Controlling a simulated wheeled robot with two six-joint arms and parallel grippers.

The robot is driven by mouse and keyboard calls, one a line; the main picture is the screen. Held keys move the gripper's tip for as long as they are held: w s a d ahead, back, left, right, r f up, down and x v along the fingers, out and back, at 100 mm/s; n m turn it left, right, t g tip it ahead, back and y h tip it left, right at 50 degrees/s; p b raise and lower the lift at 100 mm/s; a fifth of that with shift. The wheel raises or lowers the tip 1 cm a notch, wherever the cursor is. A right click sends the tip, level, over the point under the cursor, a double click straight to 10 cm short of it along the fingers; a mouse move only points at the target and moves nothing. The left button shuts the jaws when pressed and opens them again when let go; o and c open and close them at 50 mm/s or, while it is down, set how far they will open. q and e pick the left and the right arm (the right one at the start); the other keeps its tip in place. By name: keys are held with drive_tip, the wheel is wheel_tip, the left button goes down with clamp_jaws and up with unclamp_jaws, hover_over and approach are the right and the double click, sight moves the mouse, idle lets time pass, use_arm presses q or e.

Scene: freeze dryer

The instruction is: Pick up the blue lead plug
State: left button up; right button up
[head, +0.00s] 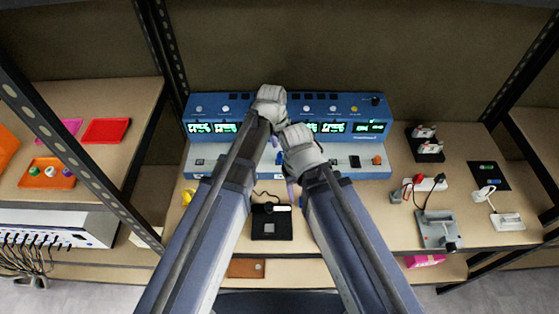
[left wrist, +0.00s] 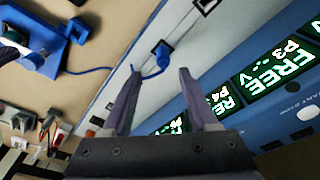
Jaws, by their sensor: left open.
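The blue lead plug (left wrist: 164,52) is at a black-rimmed square socket on the pale lower front of the blue instrument (left wrist: 225,110) in the left wrist view. A thin blue lead (left wrist: 92,69) runs from it to the left. My left gripper (left wrist: 158,73) is open, its purple fingers pointing at the plug, which shows between and just beyond the tips. In the head view, a small blue piece that looks like the plug (head: 279,157) shows between my arms. My right gripper (head: 291,188) is beside it, mostly hidden by its own wrist; its jaws are unclear.
The instrument (head: 238,99) with lit displays stands at the back of the bench. A black box (head: 271,229) lies in front. A white power strip (head: 428,184) with plugs and a grey device (head: 437,231) are at right. A blue object (left wrist: 42,48) is at upper left in the wrist view.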

sight(279, 155)
use_arm(q)
drive_tip(key=f+b, duration=0.5)
drive_tip(key=shift+w+a+f, duration=0.15)
drive_tip(key=shift+a, duration=0.05)
use_arm(e)
wheel_tip(279, 155, down, 5)
drive_tip(key=shift+f, duration=0.15)
use_arm(q)
clamp_jaws()
